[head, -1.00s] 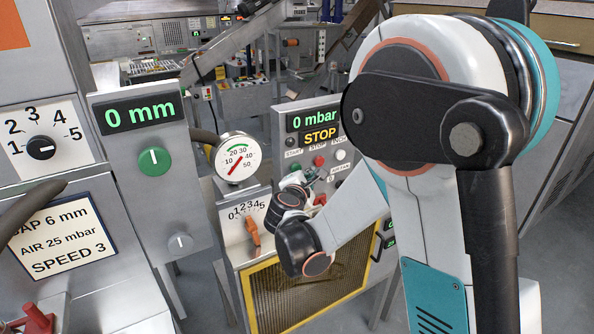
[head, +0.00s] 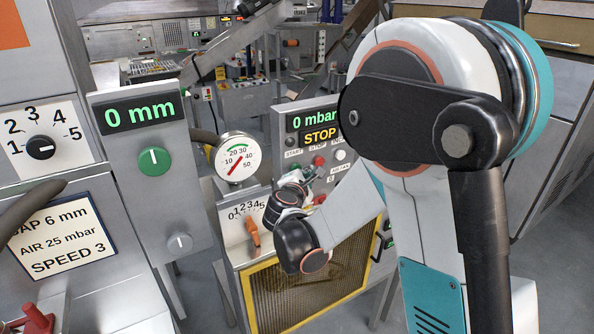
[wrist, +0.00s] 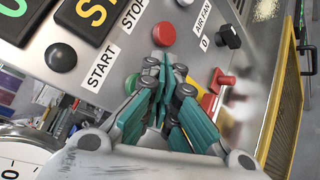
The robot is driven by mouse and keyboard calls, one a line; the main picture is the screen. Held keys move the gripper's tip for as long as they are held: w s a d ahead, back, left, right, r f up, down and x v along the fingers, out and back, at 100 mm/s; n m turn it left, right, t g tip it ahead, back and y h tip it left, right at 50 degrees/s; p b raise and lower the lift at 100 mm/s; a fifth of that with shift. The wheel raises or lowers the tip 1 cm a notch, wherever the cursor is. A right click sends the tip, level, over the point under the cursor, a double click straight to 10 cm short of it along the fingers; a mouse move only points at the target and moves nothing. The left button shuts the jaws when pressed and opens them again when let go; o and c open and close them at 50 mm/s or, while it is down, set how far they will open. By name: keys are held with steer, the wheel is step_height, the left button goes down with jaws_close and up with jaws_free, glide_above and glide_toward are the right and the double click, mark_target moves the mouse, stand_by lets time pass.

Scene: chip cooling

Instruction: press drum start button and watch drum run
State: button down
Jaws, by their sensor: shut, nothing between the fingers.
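The control panel (head: 330,128) stands in the middle of the head view, its screen reading "0 mbar" and "STOP". In the wrist view a green button (wrist: 131,83) sits by the START label (wrist: 101,73), partly covered by my fingers. A dark round lamp or button (wrist: 61,57) is on the label's other side. The red button (wrist: 164,34) is by the STOP label. My gripper (wrist: 158,70) is shut and empty, its tips close beside the green button; contact cannot be told.
A red emergency button (wrist: 222,78) and a black AIR FAN knob (wrist: 228,36) are close to my fingers. A pressure gauge (head: 236,157) and orange lever (head: 252,232) stand to the left. A yellow-framed mesh guard (head: 262,300) is below.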

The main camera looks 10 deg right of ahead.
steer(key=shift+w, duration=0.1)
stand_by(0.6)
steer(key=shift+w+a, duration=0.15)
steer(key=shift+w, duration=0.15)
steer(key=shift+w+a+b, duration=0.15)
steer(key=shift+w+b, duration=0.25)
steer(key=shift+w, duration=0.1)
stand_by(0.8)
steer(key=shift+s, duration=0.2)
steer(key=shift+s+d, duration=0.3)
steer(key=shift+s, duration=0.4)
steer(key=shift+b, duration=0.3)
steer(key=s, duration=0.1)
steer(key=s+d, duration=0.1)
steer(key=s, duration=0.2)
steer(key=shift+s+d+b, duration=0.3)
steer(key=shift+s+b, duration=0.05)
steer(key=shift+b, duration=0.05)
